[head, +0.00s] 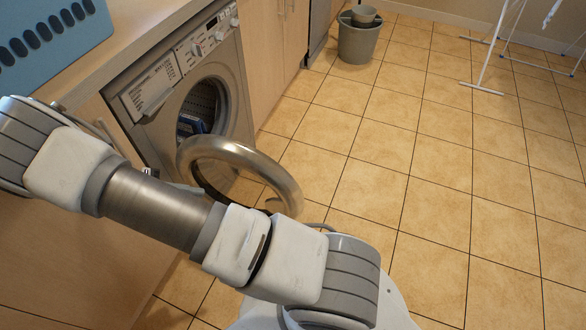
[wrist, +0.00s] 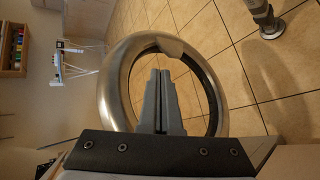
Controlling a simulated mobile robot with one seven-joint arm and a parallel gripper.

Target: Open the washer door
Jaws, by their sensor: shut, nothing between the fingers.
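The washer (head: 190,84) is a grey front-loader set under the counter at the left in the head view. Its round door (head: 284,180), a metal ring with an open middle, stands swung out from the body. The drum opening (head: 203,108) shows, with something blue inside. In the wrist view the door ring (wrist: 117,92) fills the middle. My gripper (wrist: 161,72) is shut and empty, its fingers appearing in front of the ring's opening. Whether they touch the door I cannot tell. In the head view my arm hides the gripper and part of the door.
A blue basket (head: 45,35) sits on the counter (head: 130,40) above the washer. Wooden cabinets (head: 275,60) stand beyond it. A grey bucket (head: 357,40) and a white drying rack (head: 492,60) stand farther back. The tiled floor at the right is clear.

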